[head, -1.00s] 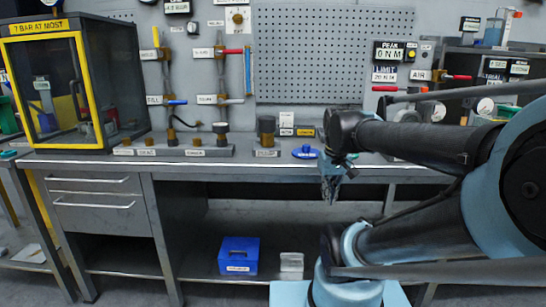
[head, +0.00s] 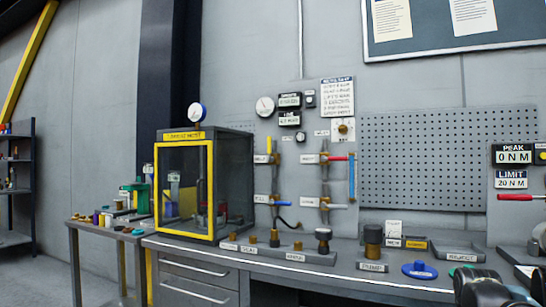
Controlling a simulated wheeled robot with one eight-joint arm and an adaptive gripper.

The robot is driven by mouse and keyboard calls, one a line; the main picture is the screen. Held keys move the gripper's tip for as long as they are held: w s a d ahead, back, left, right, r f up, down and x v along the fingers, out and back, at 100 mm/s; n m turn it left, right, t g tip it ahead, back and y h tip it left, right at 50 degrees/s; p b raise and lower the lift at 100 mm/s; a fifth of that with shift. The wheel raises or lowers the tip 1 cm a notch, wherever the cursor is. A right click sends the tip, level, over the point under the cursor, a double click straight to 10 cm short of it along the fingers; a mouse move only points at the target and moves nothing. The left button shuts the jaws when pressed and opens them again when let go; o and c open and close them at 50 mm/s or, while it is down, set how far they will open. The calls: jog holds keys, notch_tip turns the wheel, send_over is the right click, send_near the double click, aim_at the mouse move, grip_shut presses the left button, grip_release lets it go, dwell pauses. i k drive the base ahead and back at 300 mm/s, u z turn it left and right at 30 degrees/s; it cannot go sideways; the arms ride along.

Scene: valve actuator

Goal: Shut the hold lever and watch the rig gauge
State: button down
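The valve panel stands behind the bench, with two columns of levers. In the left column, a yellow lever (head: 269,146) points up and a blue lever (head: 284,204) lies sideways. The lever labels are too small to read surely, so I cannot tell which is the hold lever. A round white gauge (head: 265,106) hangs above the levers, beside small dark displays (head: 290,100). Another round gauge (head: 197,112) tops the yellow-framed cabinet. I cannot tell which is the rig gauge.
The bench (head: 300,270) carries the yellow-framed cabinet (head: 211,190), several brass fittings on a low rail, a dark knob (head: 373,240) and a blue disc (head: 419,270). A peak display (head: 513,154) reads 0 N M. Part of my arm shows at bottom right.

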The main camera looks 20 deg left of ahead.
aim_at(270, 149)
jog(key=u, duration=1.4)
jog(key=k, duration=0.85)
jog(key=u, duration=0.25)
jog(key=i, duration=1)
